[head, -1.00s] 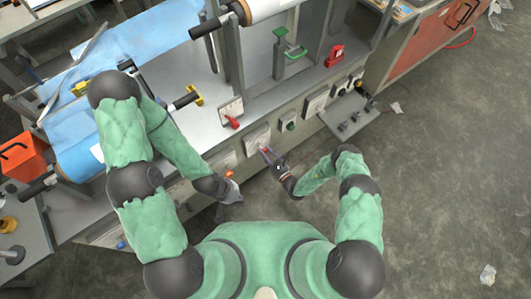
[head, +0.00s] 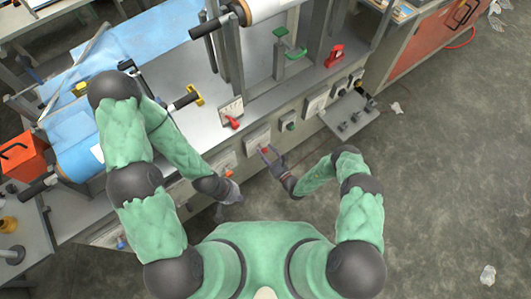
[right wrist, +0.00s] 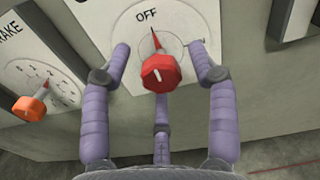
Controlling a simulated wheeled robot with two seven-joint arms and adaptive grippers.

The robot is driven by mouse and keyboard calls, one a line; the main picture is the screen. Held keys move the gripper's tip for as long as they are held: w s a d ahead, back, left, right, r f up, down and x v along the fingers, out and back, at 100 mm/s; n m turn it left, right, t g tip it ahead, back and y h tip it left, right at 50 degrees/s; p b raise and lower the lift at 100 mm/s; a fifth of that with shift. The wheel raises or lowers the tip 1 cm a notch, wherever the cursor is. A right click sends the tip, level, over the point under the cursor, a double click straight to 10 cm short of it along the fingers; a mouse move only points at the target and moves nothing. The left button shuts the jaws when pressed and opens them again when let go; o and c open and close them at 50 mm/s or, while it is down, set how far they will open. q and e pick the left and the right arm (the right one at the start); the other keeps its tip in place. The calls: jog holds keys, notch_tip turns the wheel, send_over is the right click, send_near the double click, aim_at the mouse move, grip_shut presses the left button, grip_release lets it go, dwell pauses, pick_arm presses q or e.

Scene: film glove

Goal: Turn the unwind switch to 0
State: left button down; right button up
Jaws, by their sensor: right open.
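A red knob (right wrist: 160,73) with a thin red pointer stands on a pale plate (right wrist: 205,20) in the right wrist view. The pointer aims up, just below the word OFF. Any unwind label is not readable. My right gripper (right wrist: 160,62) is open, its purple fingers spread on both sides of the knob, with a gap at each side; a third finger shows below. In the head view my right gripper (head: 267,152) is at the machine's front panel. My left gripper (head: 231,198) hangs lower left, in front of the panel; its finger opening is unclear.
An orange knob (right wrist: 29,107) on a plate marked with the letters AKE sits left of the red knob. A small shelf (head: 350,115) juts out right of the panel. Open floor lies at the right.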

jog(key=v, duration=1.2)
jog(key=shift+a, duration=0.1)
dwell(0.4)
jog(key=s+a+r+n+g+y, duration=0.45)
jog(key=s+a+n+g, duration=0.4)
jog(key=s+g, duration=0.4)
jog(key=s+d+n+g+h, duration=0.3)
jog(key=s+n+g, duration=0.2)
jog(key=s+g, duration=0.1)
jog(key=s+d+r+n+g+h, duration=0.1)
jog(key=s+d+r+n+h, duration=0.1)
jog(key=s+d+n+h, duration=0.15)
jog(key=w+d+r+n+t+h, duration=0.4)
jog(key=w+r+n+t, duration=0.1)
jog(key=w+n, duration=0.1)
jog(key=shift+w+d+r+n+h, duration=0.3)
jog(key=shift+w+r, duration=0.05)
jog(key=shift+w, duration=0.35)
